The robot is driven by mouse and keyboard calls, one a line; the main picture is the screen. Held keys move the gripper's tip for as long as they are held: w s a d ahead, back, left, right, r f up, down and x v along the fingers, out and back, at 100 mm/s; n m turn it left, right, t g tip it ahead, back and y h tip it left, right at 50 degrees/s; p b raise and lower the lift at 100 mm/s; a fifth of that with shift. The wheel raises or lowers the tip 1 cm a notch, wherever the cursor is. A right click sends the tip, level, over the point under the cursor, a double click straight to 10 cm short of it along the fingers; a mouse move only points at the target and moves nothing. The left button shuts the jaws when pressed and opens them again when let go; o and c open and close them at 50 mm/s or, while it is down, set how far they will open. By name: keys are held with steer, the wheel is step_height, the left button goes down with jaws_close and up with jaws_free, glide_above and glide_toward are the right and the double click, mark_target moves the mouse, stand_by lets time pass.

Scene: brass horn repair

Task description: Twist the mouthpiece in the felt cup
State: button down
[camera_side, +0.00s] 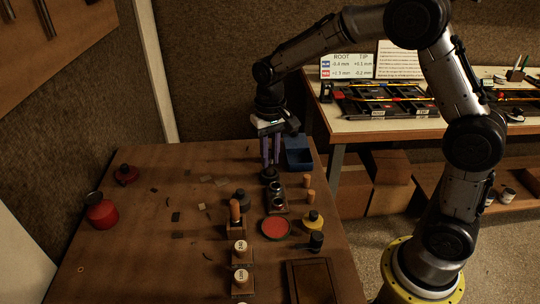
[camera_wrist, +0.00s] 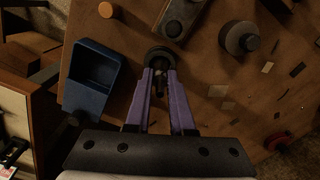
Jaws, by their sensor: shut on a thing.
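My gripper (camera_side: 269,168) reaches straight down over the back part of the wooden bench. Its purple fingers also show in the wrist view (camera_wrist: 160,72), close together at the tips. They are shut on a small dark piece, which I take for the mouthpiece (camera_wrist: 160,84); it is mostly hidden between the fingers. A dark round cup, likely the felt cup (camera_side: 268,175), sits directly below the fingertips; its rim shows in the wrist view (camera_wrist: 160,52). I cannot tell how deep the mouthpiece sits in it.
A blue open bin (camera_side: 300,160) stands close beside the cup.

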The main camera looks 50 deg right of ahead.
steer(key=m, duration=0.4)
stand_by(0.4)
steer(key=n, duration=0.4)
steer(key=n, duration=0.4)
stand_by(0.5)
